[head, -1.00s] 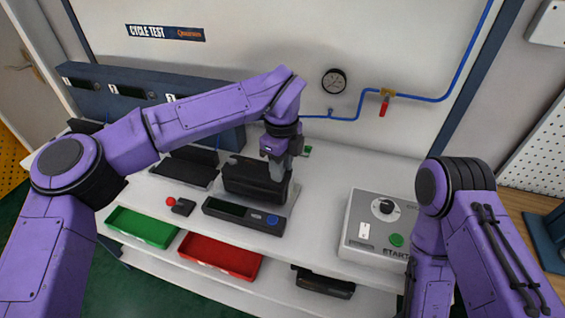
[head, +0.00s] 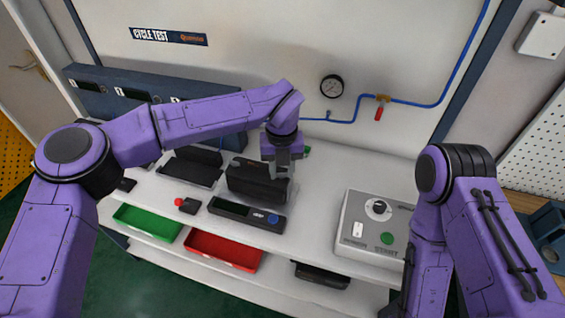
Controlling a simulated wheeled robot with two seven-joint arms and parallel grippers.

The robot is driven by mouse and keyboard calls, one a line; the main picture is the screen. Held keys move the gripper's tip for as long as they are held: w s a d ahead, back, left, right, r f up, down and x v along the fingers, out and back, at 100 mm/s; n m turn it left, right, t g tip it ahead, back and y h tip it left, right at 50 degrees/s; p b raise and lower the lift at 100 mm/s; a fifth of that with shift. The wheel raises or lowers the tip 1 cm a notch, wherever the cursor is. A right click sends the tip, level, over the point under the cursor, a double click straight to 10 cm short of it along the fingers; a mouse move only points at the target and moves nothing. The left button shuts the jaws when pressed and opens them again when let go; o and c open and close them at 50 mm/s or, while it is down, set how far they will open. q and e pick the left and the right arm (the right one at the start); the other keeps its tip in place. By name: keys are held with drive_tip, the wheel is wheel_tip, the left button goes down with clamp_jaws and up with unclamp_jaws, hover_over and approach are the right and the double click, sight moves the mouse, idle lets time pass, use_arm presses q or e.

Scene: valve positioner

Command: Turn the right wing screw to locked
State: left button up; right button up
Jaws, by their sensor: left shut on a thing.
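The black valve positioner (head: 256,186) sits on the white bench, in the middle of the view. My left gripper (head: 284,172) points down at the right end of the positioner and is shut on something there. The fingers and the right wing screw are too small and too covered to make out, so the screw's position cannot be read. My right arm stands at the right, and its gripper is mostly hidden at the bottom edge of the view.
A grey control box (head: 372,228) with a green button and dial stands at the right. A dark handheld device (head: 246,214) lies in front of the positioner. A green tray (head: 148,222) and a red tray (head: 223,250) are at the front. A blue pipe runs along the back wall.

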sight(282, 173)
use_arm(q)
drive_tip(key=shift+m+p, duration=1.15)
drive_tip(key=shift+m, duration=1.05)
drive_tip(key=o, duration=1.1)
drive_tip(key=shift+c, duration=0.2)
drive_tip(key=shift+r, duration=0.4)
wheel_tip(282, 173, up, 10)
drive_tip(key=b, duration=0.2)
drive_tip(key=shift+b, duration=0.3)
